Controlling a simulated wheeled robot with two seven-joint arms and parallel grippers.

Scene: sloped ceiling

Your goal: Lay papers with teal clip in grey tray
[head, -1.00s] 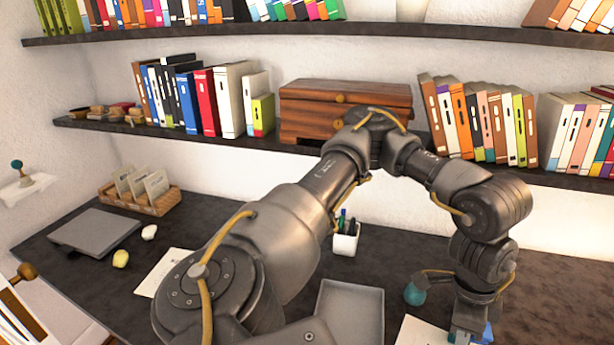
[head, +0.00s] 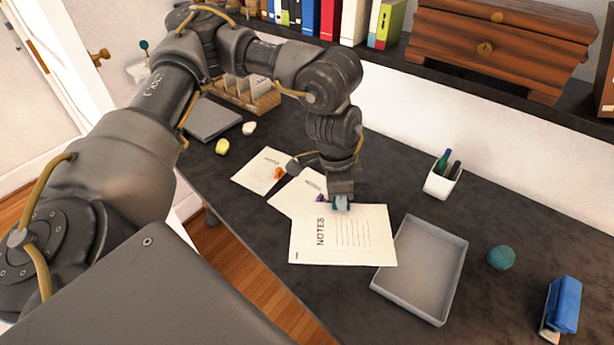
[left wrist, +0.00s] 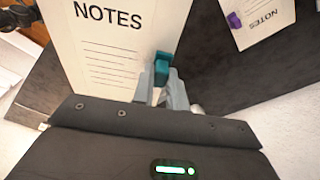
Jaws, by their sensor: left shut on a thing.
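My left gripper (head: 341,204) is shut on the teal clip (left wrist: 163,68) at the edge of the white papers (head: 352,238) marked NOTES. The papers stretch out from the clip and look raised over the desk, though the height is hard to judge. The papers also fill the upper left of the left wrist view (left wrist: 110,50). The grey tray (head: 425,262) stands on the desk just right of the papers, which cover part of its left edge in the head view. The tray looks empty. My right gripper is not in view.
Papers with a purple clip (head: 300,193) and papers with an orange clip (head: 262,170) lie left of the held papers. A pen cup (head: 443,181) stands behind the tray. A teal ball (head: 501,257) and a blue stapler (head: 562,305) are to its right.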

